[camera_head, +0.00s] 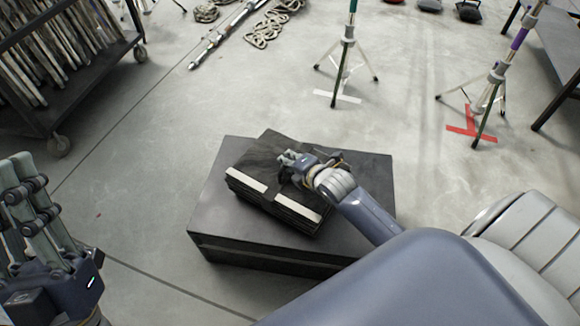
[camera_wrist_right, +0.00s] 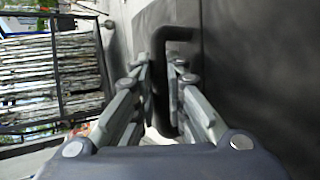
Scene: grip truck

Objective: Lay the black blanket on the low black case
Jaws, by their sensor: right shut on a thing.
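The low black case (camera_head: 222,222) stands on the floor in the middle of the head view. The black blanket (camera_head: 255,165), a thick folded stack with white strips along its near edge, is over the top of the case, turned at an angle to it. I cannot tell whether its underside fully touches the case. My right gripper (camera_head: 290,165) is at the blanket's upper right. In the right wrist view its fingers (camera_wrist_right: 160,85) close around a black looped edge beside a dark flat surface. My left gripper (camera_head: 25,185) is at the left edge, away from the case, holding nothing visible.
A wheeled rack (camera_head: 50,115) of boards stands at the upper left. Tripod stands (camera_head: 345,60) are beyond the case, another (camera_head: 490,85) near red floor tape. Ropes (camera_head: 268,30) lie at the back. A dark table (camera_head: 560,50) is at the right. Floor around the case is clear.

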